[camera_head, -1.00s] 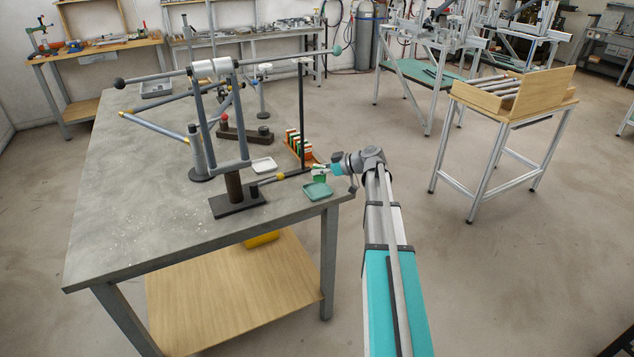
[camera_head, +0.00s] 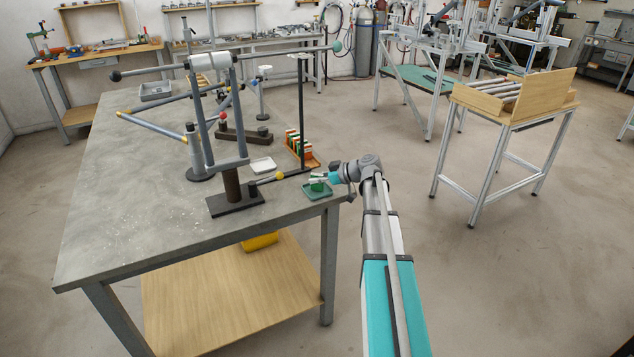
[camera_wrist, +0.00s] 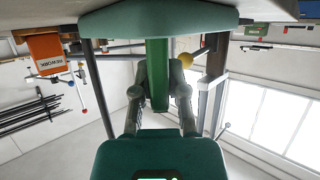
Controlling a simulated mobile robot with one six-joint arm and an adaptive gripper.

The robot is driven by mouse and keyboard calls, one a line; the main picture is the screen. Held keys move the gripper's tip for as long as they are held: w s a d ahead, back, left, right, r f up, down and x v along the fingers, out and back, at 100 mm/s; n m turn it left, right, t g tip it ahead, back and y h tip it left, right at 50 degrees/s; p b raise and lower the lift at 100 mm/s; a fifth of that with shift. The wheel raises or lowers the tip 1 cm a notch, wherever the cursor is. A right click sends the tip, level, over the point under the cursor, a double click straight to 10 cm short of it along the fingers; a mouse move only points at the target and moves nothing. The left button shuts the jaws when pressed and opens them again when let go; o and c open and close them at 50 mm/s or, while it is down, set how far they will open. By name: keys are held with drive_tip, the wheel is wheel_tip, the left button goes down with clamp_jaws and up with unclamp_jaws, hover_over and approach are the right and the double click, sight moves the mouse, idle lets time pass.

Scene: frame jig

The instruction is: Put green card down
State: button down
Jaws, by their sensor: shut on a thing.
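My gripper (camera_wrist: 158,88) is shut on the green card (camera_wrist: 157,72), which stands upright between its fingers in the wrist view. In the head view the card (camera_head: 317,186) shows small and dark green at the gripper's tip, over the green tray (camera_head: 316,195) at the table's right front corner. The tray's edge (camera_wrist: 160,21) spans the top of the upside-down wrist view, and the card reaches up to it. I cannot tell whether the card touches the tray floor.
A wooden rack of coloured cards (camera_head: 300,147) stands behind the tray. A white tray (camera_head: 262,165) lies to the left. A dark rod with a yellow ball (camera_head: 280,176) passes close by, beside a tall dark post (camera_head: 301,110). An orange REWORK block (camera_wrist: 46,55) shows in the wrist view.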

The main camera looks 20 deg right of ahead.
drive_tip(key=shift+f, duration=0.1)
drive_tip(key=c, duration=0.7)
unclamp_jaws()
drive_tip(key=shift+o, duration=0.2)
drive_tip(key=shift+s+d+r, duration=0.1)
drive_tip(key=shift+r, duration=0.15)
drive_tip(key=p+v, duration=0.4)
drive_tip(key=v, duration=0.7)
drive_tip(key=shift+s+d+p, duration=0.2)
drive_tip(key=shift+s+p, duration=0.05)
drive_tip(key=shift+p, duration=0.05)
drive_tip(key=shift+r, duration=0.15)
